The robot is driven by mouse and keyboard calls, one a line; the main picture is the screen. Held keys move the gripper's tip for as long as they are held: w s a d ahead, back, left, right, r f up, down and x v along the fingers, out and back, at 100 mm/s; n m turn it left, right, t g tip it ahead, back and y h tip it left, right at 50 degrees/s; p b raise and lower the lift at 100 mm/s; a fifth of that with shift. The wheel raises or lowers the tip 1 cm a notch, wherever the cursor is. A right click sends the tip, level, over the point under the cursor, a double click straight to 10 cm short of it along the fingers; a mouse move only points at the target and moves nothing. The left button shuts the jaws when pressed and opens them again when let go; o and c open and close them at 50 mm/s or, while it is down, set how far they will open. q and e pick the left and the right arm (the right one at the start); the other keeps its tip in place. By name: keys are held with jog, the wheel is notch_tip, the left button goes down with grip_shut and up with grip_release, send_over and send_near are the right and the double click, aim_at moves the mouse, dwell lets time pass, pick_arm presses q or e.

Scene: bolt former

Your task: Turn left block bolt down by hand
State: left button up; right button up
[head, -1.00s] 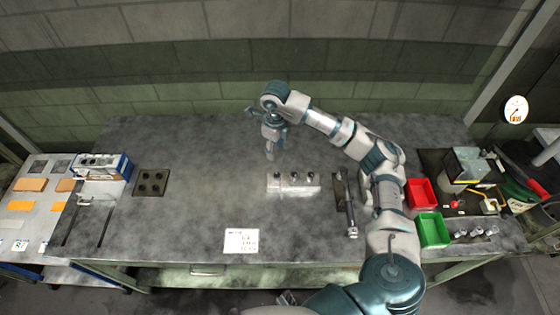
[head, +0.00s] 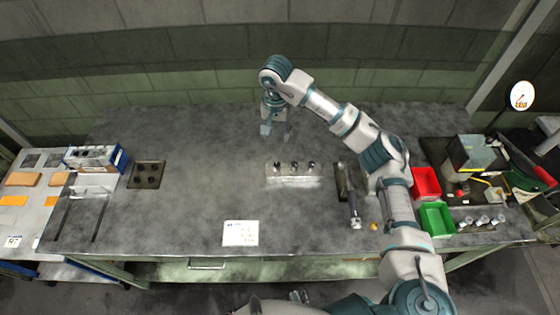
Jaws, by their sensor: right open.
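A pale metal block (head: 296,180) lies on the workbench near the middle, with three bolts standing along its top. The left block bolt (head: 277,167) is at its left end, upright, with a dark head. My right gripper (head: 274,134) hangs downward with its fingers apart and empty. In the picture it is just above the left bolt, behind the block and clear of it. Its height over the bench is hard to judge. My left gripper cannot be made out.
A dark tool with a handle (head: 350,195) lies right of the block. Red (head: 426,182) and green (head: 437,225) bins stand farther right, beyond my right arm. A paper label (head: 240,233) lies in front, and a dark plate with holes (head: 146,175) at left. The bench between is clear.

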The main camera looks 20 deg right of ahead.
aim_at(277, 164)
notch_tip(277, 164, down, 15)
jog(key=shift+f, duration=0.1)
dwell(0.3)
grip_shut()
